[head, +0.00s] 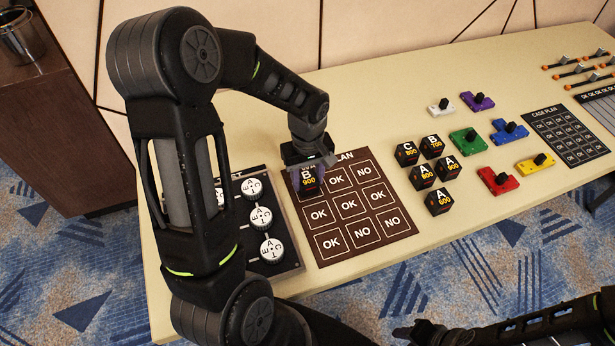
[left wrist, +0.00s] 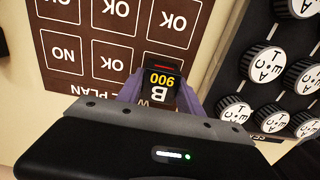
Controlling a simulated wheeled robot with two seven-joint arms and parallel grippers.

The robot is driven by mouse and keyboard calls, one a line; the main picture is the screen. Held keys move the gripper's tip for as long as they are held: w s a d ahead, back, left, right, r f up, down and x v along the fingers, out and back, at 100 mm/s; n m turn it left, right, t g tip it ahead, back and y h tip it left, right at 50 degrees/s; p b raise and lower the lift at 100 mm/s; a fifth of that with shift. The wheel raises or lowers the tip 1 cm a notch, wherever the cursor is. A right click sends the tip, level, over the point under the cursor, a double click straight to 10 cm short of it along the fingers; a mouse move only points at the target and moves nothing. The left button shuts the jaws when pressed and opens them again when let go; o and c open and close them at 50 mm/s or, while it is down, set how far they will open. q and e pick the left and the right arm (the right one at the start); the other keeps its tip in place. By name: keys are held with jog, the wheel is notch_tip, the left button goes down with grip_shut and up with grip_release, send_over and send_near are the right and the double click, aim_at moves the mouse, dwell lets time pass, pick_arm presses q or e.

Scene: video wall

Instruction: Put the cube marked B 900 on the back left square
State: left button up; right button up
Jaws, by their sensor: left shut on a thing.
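The black cube marked B 900 (head: 309,184) is between the fingers of my left gripper (head: 308,165), which is shut on it. In the left wrist view the cube (left wrist: 161,82) sits between the two purple fingers (left wrist: 160,95). The brown plan mat (head: 392,233) has a grid of squares reading OK or NO. The cube covers the back left square, hiding its print. I cannot tell whether the cube touches the mat or is slightly above it. My right gripper (head: 425,331) is low at the front, dark and partly cut off; its jaws are unclear.
A dark panel of white round dials (head: 260,217) lies left of the mat. Several other black lettered cubes (head: 421,176) stand to the right. Coloured blocks with black knobs (head: 468,140) and a dark case plan mat (head: 566,132) lie farther right. Bare table shows between mat and cubes.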

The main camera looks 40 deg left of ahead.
aim_at(307, 177)
pick_arm(q)
jog(key=o, duration=1.4)
jog(key=shift+f, duration=0.1)
notch_tip(307, 177, up, 12)
jog(key=shift+r, duration=0.2)
